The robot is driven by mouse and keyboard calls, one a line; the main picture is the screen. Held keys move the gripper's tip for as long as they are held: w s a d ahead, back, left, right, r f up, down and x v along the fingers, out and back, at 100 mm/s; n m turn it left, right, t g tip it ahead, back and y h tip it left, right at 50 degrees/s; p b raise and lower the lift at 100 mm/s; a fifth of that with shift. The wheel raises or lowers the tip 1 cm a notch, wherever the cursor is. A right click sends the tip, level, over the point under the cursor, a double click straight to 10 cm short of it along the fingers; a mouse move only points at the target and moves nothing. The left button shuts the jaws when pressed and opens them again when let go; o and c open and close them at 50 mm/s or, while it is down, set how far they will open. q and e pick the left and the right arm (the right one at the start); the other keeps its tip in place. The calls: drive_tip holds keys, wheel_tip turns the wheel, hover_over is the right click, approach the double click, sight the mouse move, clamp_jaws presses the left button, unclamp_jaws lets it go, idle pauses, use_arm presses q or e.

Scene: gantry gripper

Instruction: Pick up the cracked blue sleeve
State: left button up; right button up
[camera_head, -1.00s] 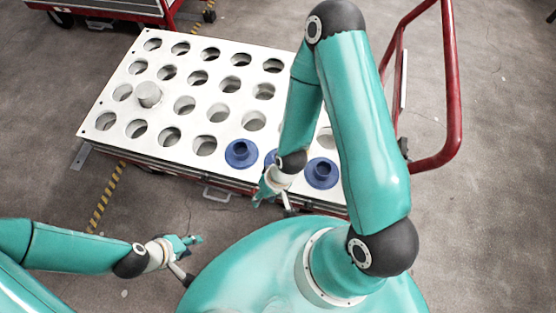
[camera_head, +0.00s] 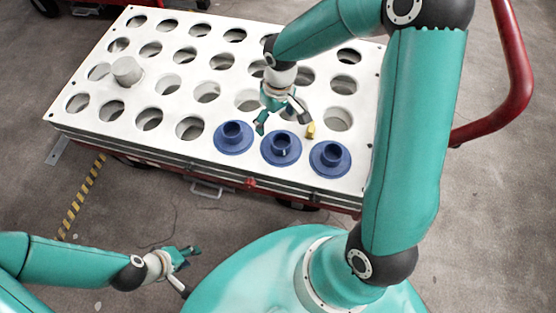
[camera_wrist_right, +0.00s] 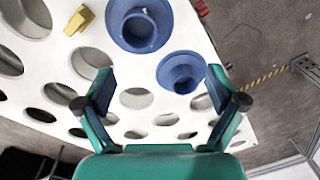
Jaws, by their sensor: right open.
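Three blue flanged sleeves sit in a row along the near edge of the white plate: a left one (camera_head: 233,149), a middle one (camera_head: 281,158) and a right one (camera_head: 331,168). I cannot tell which is cracked. My right gripper (camera_head: 284,122) is open and empty, above the plate just behind the left and middle sleeves. In the right wrist view, two sleeves show beyond my open fingers (camera_wrist_right: 160,82): one near the top (camera_wrist_right: 168,28) and one nearer the right finger (camera_wrist_right: 181,61). My left gripper (camera_head: 188,254) is low at left, away from the plate; its jaw state is unclear.
The white plate (camera_head: 60,121) has rows of mostly empty holes and rests on a red cart. A pale cylinder (camera_head: 127,70) stands at its left. A small yellow piece (camera_head: 311,130) is by my right gripper. A red rail (camera_head: 515,80) curves at right.

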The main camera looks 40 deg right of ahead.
drive_tip(key=d+b, duration=0.1)
drive_tip(key=d, duration=0.1)
drive_tip(key=b, duration=0.3)
hover_over(282, 144)
drive_tip(key=s, duration=0.1)
drive_tip(key=shift+h, duration=0.4)
drive_tip(key=f, duration=1)
drive_tip(key=shift+a+f, duration=0.4)
drive_tip(key=shift+f+b, duration=1.15)
drive_tip(key=shift+f, duration=1.5)
use_arm(q)
wheel_tip(282, 144, down, 8)
drive_tip(key=shift+r, duration=0.25)
use_arm(e)
drive_tip(key=shift+c, duration=0.2)
drive_tip(key=shift+r, duration=0.1)
drive_tip(key=c, duration=1.4)
